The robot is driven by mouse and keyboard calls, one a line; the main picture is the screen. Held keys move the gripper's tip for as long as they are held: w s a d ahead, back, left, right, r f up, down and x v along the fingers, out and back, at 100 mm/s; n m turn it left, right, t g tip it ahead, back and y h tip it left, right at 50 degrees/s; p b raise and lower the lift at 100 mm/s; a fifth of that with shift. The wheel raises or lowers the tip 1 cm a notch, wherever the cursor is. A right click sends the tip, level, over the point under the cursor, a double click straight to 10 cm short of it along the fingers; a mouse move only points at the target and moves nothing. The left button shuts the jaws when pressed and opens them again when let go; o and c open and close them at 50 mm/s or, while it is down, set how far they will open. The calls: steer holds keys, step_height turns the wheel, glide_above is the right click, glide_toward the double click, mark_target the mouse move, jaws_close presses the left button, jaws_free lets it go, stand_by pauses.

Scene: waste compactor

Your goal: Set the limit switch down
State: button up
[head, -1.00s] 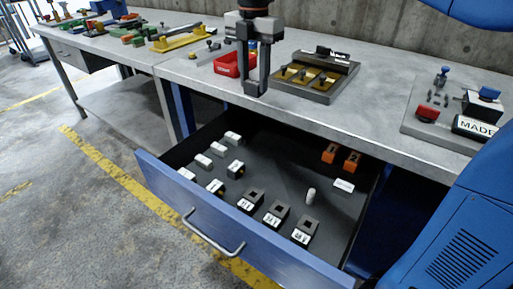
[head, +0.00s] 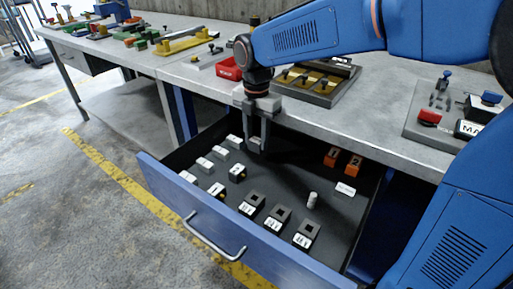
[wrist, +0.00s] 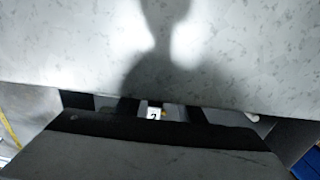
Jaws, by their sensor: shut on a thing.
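My gripper (head: 257,148) points down over the back left part of the open drawer (head: 165,180). It is shut on the limit switch, which is mostly hidden by the fingers. At the fingertips in the head view only a dark shape shows. The wrist view shows a small white face marked "2" (wrist: 154,114) between the dark fingers. I cannot tell whether that face is on the held switch or on a part lying below.
In the drawer lie several white blocks (head: 219,152), a dark block with a white label (head: 237,173), dark socketed blocks (head: 278,217), orange blocks (head: 332,157) and a white cylinder (head: 312,200). The bench edge (head: 340,129) is close behind. Drawer floor shows bare mid-back.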

mark_target(257, 148)
steer(key=shift+f, duration=2)
steer(key=o, duration=1.1)
steer(key=shift+f, duration=0.15)
step_height(257, 148, up, 12)
steer(key=shift+r, duration=0.15)
